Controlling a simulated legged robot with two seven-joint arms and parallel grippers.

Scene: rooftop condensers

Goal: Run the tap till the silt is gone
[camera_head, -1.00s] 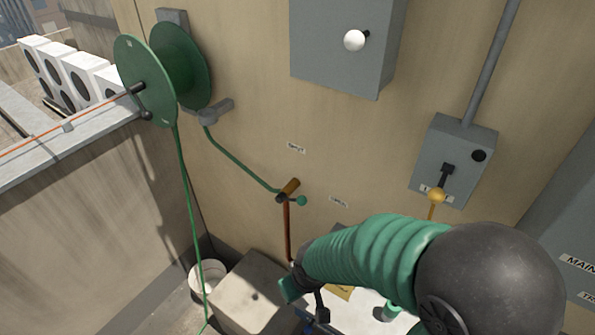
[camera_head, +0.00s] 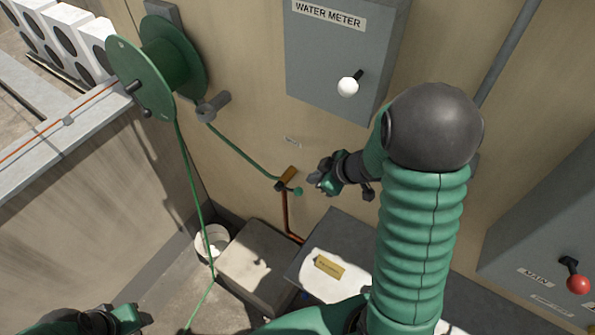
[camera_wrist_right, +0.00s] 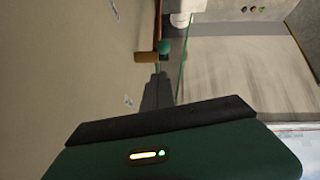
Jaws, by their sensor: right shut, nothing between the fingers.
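The brass tap (camera_head: 287,174) with a round green knob (camera_head: 297,191) sits on the wall, on top of a copper pipe (camera_head: 286,212). A green hose runs from it to the reel. My right gripper (camera_head: 320,180) is shut and empty, just right of the knob, with a small gap visible. In the right wrist view the tap (camera_wrist_right: 147,57) and knob (camera_wrist_right: 164,47) lie beyond my dark fingers. My left gripper (camera_head: 135,319) is at the bottom left edge, partly cut off, far from the tap; its jaws are unclear. No water or silt can be made out.
A green hose reel (camera_head: 140,78) hangs on the wall, its hose dropping past a white bucket (camera_head: 205,242). A grey block (camera_head: 258,262) stands below the tap. The water meter box (camera_head: 330,50) is above. A grey cabinet with a red-knobbed lever (camera_head: 578,284) is at right.

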